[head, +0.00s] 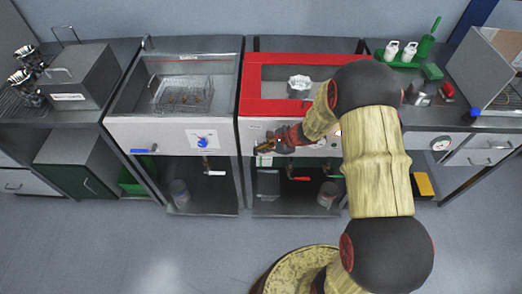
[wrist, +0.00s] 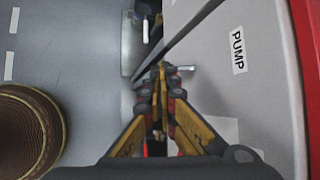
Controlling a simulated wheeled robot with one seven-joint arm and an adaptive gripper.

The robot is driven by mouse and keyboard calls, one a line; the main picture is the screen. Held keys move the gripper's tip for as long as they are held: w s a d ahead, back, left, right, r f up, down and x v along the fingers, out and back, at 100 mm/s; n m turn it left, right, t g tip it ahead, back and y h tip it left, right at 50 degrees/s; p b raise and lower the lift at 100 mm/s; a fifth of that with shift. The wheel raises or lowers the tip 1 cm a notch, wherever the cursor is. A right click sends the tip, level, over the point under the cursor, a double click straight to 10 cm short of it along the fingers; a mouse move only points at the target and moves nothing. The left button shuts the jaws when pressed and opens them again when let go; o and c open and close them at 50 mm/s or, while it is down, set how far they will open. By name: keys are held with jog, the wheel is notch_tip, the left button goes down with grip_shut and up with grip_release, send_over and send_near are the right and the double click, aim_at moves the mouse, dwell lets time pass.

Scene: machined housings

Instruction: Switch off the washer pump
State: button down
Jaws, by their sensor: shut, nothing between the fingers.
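The washer (head: 252,95) with the red rim stands at the middle of the head view, its pale front panel (head: 252,132) partly hidden by my arm. In the wrist view the panel carries a PUMP label (wrist: 238,52). A small metal lever (wrist: 186,68) sticks out to the left of that label. My gripper (head: 262,148) is at the left part of the panel. In the wrist view its shut, empty fingertips (wrist: 161,70) are just left of the lever; I cannot tell whether they touch it. The lever is not distinguishable in the head view.
A grey sink unit (head: 122,105) with a wire basket (head: 184,94) stands to the left. Below the washer is a red-handled valve (head: 300,178); a white-handled valve (head: 216,173) is below the sink. A counter with white bottles (head: 391,50) is at right. The floor in front is open.

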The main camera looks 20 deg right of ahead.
jog(key=s+p+v, duration=0.1)
jog(key=p+v, duration=0.1)
jog(key=v, duration=0.9)
jog(key=shift+s+a+f, duration=0.2)
jog(key=shift+s+f, duration=0.1)
jog(key=shift+s, duration=0.05)
jog(key=s+a+n+g, duration=0.2)
jog(key=s+n, duration=0.2)
jog(key=s, duration=0.2)
jog(key=s+a+r+n+g+h, duration=0.2)
jog(key=s+r+n+g, duration=0.1)
jog(key=s+r+n, duration=0.75)
jog(key=s+r+n+t+h, duration=0.1)
jog(key=s+r, duration=0.3)
jog(key=r, duration=0.6)
jog(key=s+a+r+n+t+h, duration=0.1)
jog(key=s+r+n+t, duration=0.3)
jog(key=r, duration=0.5)
jog(key=shift+a+r+n+h, duration=0.35)
jog(key=shift+h, duration=0.35)
jog(key=shift+s, duration=0.1)
